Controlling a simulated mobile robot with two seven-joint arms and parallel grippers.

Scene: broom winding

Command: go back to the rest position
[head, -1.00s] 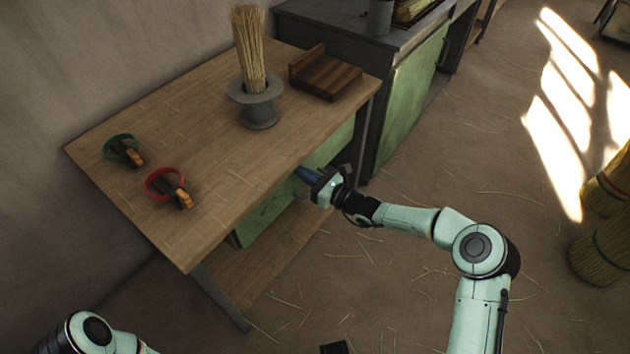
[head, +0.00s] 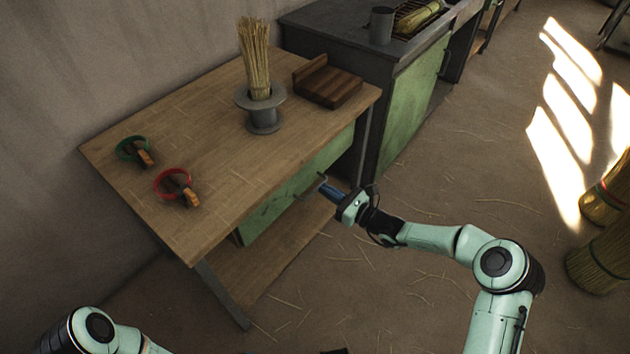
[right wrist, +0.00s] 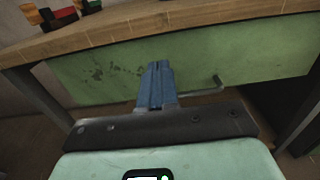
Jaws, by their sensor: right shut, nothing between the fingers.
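My right gripper (head: 329,191) is shut and empty, in front of the wooden workbench (head: 215,165) in the head view. Its blue fingers (right wrist: 157,85) are together in the right wrist view, pointing at the green drawer front (right wrist: 110,75). The drawer's bent metal handle (right wrist: 212,87) shows just right of the fingers; I cannot tell whether they touch it.
On the bench are a straw bundle (head: 255,65) upright in a grey holder (head: 264,118), a wooden block (head: 328,84), and green (head: 131,147) and red (head: 171,184) rings with wooden pieces. A dark cabinet (head: 365,120) adjoins behind. Straw-littered floor (head: 440,180) lies open to the right.

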